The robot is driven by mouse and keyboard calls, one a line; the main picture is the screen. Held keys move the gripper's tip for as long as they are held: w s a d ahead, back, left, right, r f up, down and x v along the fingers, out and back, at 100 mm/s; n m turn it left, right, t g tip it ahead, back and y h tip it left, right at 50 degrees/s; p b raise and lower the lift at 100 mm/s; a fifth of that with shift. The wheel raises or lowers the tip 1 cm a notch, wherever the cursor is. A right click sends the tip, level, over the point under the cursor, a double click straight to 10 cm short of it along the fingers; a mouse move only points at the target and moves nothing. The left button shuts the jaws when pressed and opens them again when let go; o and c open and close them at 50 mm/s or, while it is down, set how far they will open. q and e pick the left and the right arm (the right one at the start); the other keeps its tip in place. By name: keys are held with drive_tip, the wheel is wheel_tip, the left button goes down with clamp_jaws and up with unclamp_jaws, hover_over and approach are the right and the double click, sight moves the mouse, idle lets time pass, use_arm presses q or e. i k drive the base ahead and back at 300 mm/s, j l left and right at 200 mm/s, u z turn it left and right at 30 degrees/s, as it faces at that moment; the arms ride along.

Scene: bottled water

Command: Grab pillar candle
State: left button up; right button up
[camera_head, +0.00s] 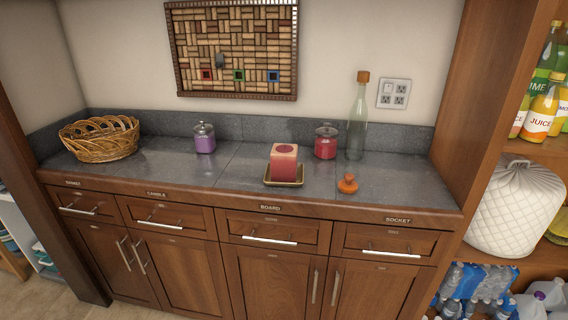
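A red, square pillar candle (284,166) stands upright on a small tan tray (270,182) on the grey counter, right of the middle in the head view. The tray sits close to the counter's front edge. Neither of my grippers shows in this view.
The dark counter (220,165) also holds a wicker basket (100,140), a purple jar candle (205,140), a red jar candle (326,142), a glass bottle (357,120) and a small orange object (347,184). A wooden shelf unit (455,130) stands at the right. Counter left of the tray is clear.

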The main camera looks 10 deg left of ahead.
sight(283, 157)
drive_tip(key=i+l+u, duration=0.3)
drive_tip(key=i+l, duration=0.2)
drive_tip(key=l, duration=0.25)
drive_tip(key=i+l+u, duration=0.15)
drive_tip(key=l, duration=0.25)
drive_tip(key=i+l+u, duration=0.15)
drive_tip(key=l, duration=0.25)
drive_tip(key=i, duration=0.1)
